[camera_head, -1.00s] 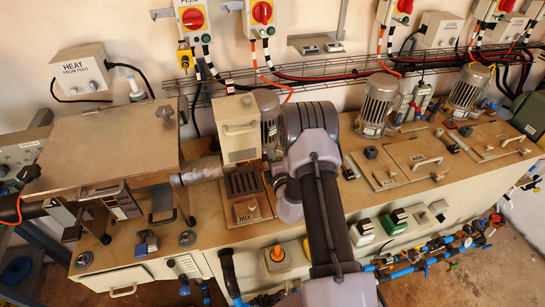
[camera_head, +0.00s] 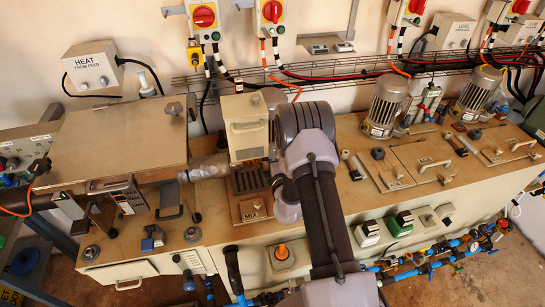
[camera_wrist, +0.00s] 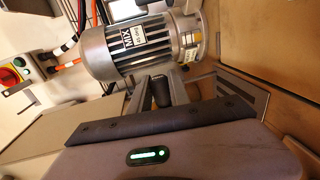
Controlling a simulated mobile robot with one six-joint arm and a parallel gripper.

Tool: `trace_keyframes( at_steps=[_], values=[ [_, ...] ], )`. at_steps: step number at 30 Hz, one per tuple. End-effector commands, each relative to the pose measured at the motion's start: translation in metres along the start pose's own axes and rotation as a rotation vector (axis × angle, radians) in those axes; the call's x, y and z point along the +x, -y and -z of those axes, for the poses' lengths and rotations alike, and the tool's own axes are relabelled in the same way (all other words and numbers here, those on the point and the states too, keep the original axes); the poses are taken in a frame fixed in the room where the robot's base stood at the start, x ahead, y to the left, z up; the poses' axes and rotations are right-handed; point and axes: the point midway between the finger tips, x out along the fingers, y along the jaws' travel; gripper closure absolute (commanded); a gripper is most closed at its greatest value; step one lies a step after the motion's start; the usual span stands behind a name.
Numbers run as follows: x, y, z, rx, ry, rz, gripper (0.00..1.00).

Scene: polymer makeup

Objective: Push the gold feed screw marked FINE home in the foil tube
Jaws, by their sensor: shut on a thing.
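The foil tube (camera_head: 205,166) is the crinkled silver length between the flat-topped metal box and the cream hopper box in the head view. I cannot make out a gold feed screw or the FINE mark in either view. My gripper (camera_wrist: 160,92) shows in the wrist view, its fingers on both sides of a short dark cylinder (camera_wrist: 161,90). It is shut on this cylinder; I cannot tell whether it is part of the screw. In the head view my arm hides the gripper.
A motor marked MIX (camera_wrist: 145,48) lies close beyond the fingers in the wrist view. The cream hopper box (camera_head: 247,128) stands just left of my arm. The flat-topped metal box (camera_head: 120,140) fills the bench's left end. Lidded plates (camera_head: 415,160) and motors occupy the right.

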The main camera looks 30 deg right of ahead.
Motion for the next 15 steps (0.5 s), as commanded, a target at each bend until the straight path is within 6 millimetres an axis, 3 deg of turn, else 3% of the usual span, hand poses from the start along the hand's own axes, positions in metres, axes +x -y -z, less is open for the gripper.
trace_keyframes(
  at_steps=[15],
  values=[
    [0.0, 0.0, 0.013, 0.0, 0.0, -0.001, 1.0]
  ],
)
